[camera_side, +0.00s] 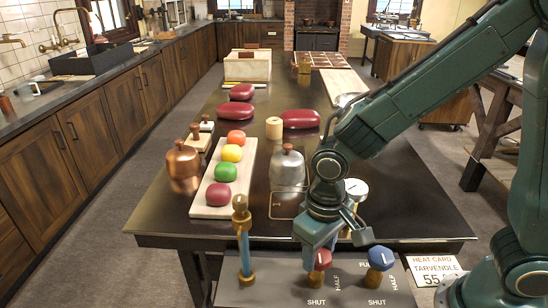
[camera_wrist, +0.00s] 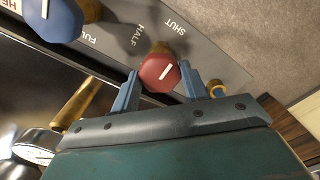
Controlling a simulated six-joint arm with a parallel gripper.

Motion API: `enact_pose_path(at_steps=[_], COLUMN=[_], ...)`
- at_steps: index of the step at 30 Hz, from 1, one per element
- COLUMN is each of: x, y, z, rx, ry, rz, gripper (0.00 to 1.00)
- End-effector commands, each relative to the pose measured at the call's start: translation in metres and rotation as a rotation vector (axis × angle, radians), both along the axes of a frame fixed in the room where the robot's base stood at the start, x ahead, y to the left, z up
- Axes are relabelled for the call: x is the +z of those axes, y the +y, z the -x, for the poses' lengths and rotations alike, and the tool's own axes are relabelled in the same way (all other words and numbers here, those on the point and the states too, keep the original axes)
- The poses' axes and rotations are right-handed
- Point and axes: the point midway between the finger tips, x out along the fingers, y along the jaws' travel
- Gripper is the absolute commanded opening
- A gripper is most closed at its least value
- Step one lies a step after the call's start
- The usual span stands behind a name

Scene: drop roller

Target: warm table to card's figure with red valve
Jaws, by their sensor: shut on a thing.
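The red valve (camera_side: 323,259) stands on the grey panel at the table's front, with SHUT and HALF lettering by it. In the wrist view the red valve (camera_wrist: 158,75) sits between my gripper's fingers (camera_wrist: 160,78), and a white mark slants across its top. My gripper (camera_side: 318,246) is shut on it from above. The dark table (camera_side: 160,222) extends behind.
A blue valve (camera_side: 380,258) is close on the right, also in the wrist view (camera_wrist: 48,18). A brass-topped blue post (camera_side: 242,235) is on the left. A metal canister (camera_side: 287,168), copper pot (camera_side: 183,165) and board of coloured rounds (camera_side: 243,190) stand behind.

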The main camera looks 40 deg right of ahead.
Motion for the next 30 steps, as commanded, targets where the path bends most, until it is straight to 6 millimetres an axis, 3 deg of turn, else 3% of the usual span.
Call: enact_pose_path(at_steps=[11,30], x=[0.0005,0.0007], y=[0.0002,0.0003], z=[-0.0003,-0.0005], rx=[0.161,0.74], ry=[-0.001,-0.002], rz=[-0.001,0.0], gripper=[0.22,0.22])
